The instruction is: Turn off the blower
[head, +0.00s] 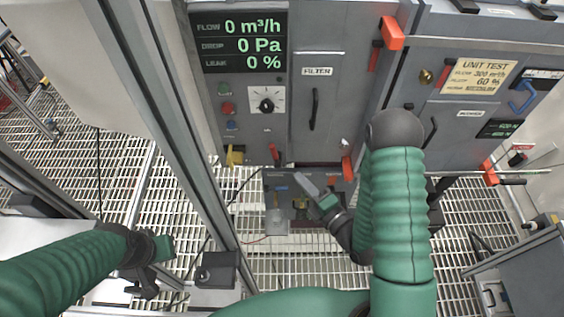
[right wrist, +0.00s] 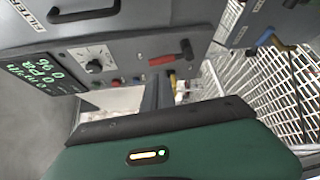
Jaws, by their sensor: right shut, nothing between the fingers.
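The blower's grey panel has a display (head: 243,42) reading flow 0 m³/h, drop 0 Pa and leak 0 %. Below it are a green button (head: 224,88), a red button (head: 228,108), a blue button (head: 231,125) and a black dial knob (head: 266,105) on a white plate. The display (right wrist: 36,77) and dial knob (right wrist: 94,67) also show in the right wrist view. My right gripper (head: 311,188) is shut and empty, below the panel and apart from the controls. My left gripper (head: 157,252) is at the lower left, away from the panel; its jaw opening is unclear.
A filter door (head: 316,120) with a black handle is right of the controls. Red levers (head: 392,34) stick out from the cabinet. A tray (head: 278,224) with small items is below the panel. A metal post (head: 165,120) stands left of the panel. The floor is grating.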

